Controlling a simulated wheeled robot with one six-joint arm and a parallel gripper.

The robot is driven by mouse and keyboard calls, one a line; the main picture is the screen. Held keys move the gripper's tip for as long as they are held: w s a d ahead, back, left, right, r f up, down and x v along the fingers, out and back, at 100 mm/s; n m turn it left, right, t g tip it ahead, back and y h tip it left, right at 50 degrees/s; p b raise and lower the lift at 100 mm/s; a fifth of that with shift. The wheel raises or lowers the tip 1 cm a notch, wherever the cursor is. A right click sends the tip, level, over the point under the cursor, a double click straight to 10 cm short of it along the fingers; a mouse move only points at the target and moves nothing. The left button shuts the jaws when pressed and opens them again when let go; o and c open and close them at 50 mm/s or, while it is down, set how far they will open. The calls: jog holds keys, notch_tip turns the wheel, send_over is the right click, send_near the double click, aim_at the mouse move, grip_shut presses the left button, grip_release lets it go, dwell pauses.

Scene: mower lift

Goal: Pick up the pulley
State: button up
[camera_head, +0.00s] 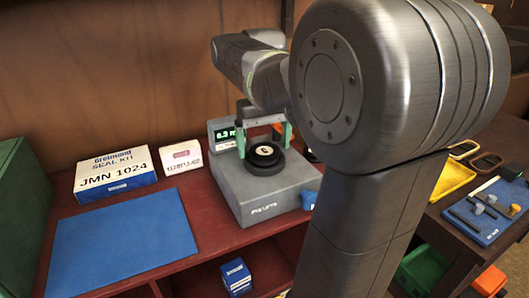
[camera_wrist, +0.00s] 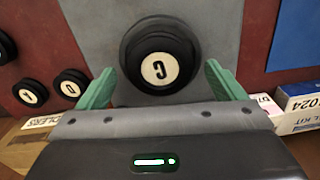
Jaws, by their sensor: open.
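A black round pulley (camera_head: 265,158) with a pale lettered centre sits on top of a grey bench device (camera_head: 240,190). In the wrist view my gripper (camera_wrist: 158,82) is open, with a gap between each fingertip and the pulley's rim. I cannot tell the exact height of the fingertips above it.
Smaller black discs (camera_wrist: 70,88) lie on the red surface beside the device. A lit display (camera_head: 225,135) stands behind it. A seal kit box (camera_head: 117,172), a small white box (camera_head: 181,157) and a clear blue mat (camera_head: 120,235) are at left. A yellow tray (camera_head: 452,180) is at right.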

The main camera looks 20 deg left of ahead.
aim_at(264, 149)
jog(key=shift+f, duration=0.45)
jog(key=shift+c, duration=0.2)
jog(key=c, duration=1.3)
notch_tip(264, 149, up, 10)
jog(key=shift+r, duration=0.1)
